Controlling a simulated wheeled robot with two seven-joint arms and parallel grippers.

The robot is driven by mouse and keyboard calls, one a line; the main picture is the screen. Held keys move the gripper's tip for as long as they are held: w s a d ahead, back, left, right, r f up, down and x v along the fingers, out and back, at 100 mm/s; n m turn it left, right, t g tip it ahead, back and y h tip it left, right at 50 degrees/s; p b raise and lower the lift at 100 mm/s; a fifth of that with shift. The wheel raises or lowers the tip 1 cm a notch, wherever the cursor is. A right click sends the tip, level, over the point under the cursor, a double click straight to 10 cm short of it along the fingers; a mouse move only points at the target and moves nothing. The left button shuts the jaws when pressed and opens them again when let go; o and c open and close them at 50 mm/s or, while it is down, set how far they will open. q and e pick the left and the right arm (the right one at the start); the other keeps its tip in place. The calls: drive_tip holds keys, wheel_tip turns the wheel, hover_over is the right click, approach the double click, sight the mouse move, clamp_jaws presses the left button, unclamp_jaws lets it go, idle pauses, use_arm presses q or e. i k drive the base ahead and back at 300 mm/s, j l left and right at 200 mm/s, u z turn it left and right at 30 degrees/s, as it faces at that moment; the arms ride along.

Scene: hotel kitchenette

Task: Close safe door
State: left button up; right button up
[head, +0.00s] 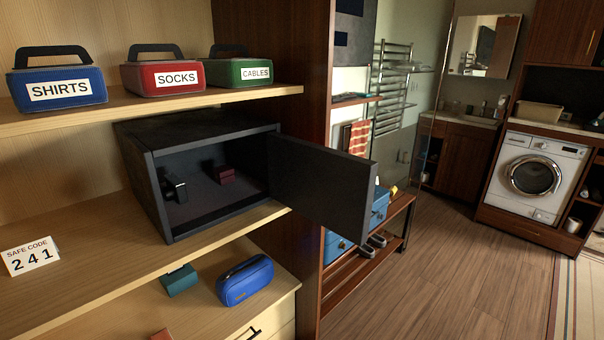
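A dark grey safe (150,177) sits on the middle wooden shelf, its front open toward me. Its door (322,188) is hinged on the right side of the opening and stands wide open, swung out past the shelf's right end. Inside the safe are a small dark red box (222,175) and a small black item (176,188) near the left wall. Neither of my grippers shows in the head view.
A safe code card (30,257) stands left of the safe. Labelled cases (58,88) line the shelf above. A blue pouch (245,281) and a teal box (179,280) lie below. A bench (397,212) stands behind the door. Floor (460,270) at right is clear.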

sight(333, 189)
drive_tip(key=i+l+u, duration=0.5)
drive_tip(key=l+u, duration=0.15)
drive_tip(key=l, duration=0.15)
drive_tip(key=i+l+u, duration=0.15)
drive_tip(key=l+u, duration=0.15)
drive_tip(key=l, duration=0.15)
drive_tip(key=i+l+u, duration=0.1)
drive_tip(key=l+u, duration=0.25)
drive_tip(key=l, duration=0.2)
drive_tip(key=l+u, duration=0.3)
drive_tip(key=l, duration=0.2)
drive_tip(key=l+u, duration=0.3)
drive_tip(key=l, duration=0.3)
